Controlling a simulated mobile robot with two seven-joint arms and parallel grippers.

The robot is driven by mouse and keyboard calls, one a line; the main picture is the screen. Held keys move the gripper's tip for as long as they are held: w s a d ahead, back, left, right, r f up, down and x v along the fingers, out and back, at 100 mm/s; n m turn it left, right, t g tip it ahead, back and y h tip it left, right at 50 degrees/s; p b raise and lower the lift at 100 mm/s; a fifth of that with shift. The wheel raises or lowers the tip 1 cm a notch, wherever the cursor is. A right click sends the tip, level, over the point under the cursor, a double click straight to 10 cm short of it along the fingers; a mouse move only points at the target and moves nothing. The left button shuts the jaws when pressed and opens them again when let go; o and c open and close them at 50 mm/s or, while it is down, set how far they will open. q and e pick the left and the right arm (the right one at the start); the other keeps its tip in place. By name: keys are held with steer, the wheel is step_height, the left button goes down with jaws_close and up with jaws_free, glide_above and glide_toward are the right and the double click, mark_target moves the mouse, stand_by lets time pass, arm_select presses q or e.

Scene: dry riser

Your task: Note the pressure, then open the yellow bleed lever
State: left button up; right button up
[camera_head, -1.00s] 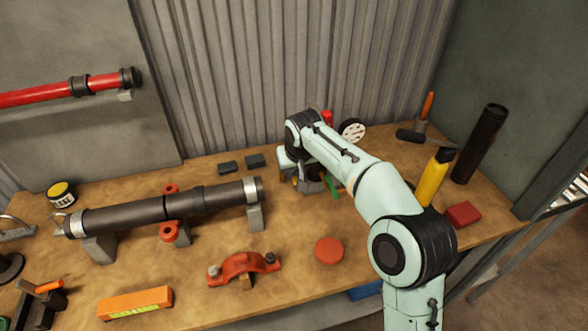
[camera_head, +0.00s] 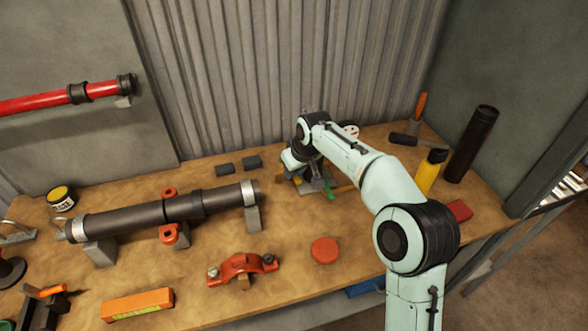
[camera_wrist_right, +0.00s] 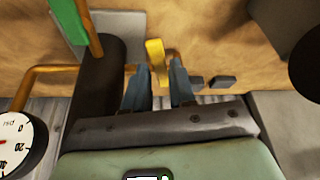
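The yellow bleed lever (camera_wrist_right: 155,52) shows in the right wrist view, its near end at the gap between my right gripper's fingertips. My right gripper (camera_wrist_right: 161,72) is open, its two dark fingers apart; I cannot tell whether either touches the lever. In the head view the right hand is at the valve fitting (camera_head: 316,186) near the back wall, and hides much of it. The pressure gauge (camera_wrist_right: 15,145) has a white dial, cut off at the left of the wrist view. Its needle reading cannot be made out. It is mostly hidden behind my arm in the head view (camera_head: 351,130). My left gripper is not in view.
A green handle (camera_wrist_right: 70,20) and a dark pipe (camera_wrist_right: 98,75) stand close left of the fingers. A long dark pipe (camera_head: 150,213) lies on supports at the left. A red disc (camera_head: 324,250) and orange clamp (camera_head: 241,267) lie in front. A yellow bottle (camera_head: 427,176) stands right.

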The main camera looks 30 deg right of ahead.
steer(key=shift+o, duration=0.9)
steer(key=p+v, duration=0.1)
steer(key=v, duration=1.2)
steer(key=shift+r, duration=0.2)
steer(key=shift+s+a+f, duration=0.1)
steer(key=shift+a+f, duration=0.05)
steer(key=shift+f, duration=0.05)
steer(key=c, duration=0.6)
steer(key=shift+g+h, duration=0.5)
steer(key=shift+h, duration=0.4)
steer(key=a+f, duration=0.1)
steer(key=a+f+b, duration=0.1)
steer(key=a+f, duration=0.1)
steer(key=shift+s+f, duration=0.1)
steer(key=shift+s, duration=0.2)
jaws_close()
steer(key=a+f+m+t+h+b, duration=0.1)
steer(key=a+f+h+b, duration=0.1)
steer(key=a+h, duration=0.25)
steer(key=shift+y, duration=0.25)
steer(key=x, duration=0.9)
steer(key=shift+w+d+b, duration=0.15)
steer(key=shift+b, duration=0.2)
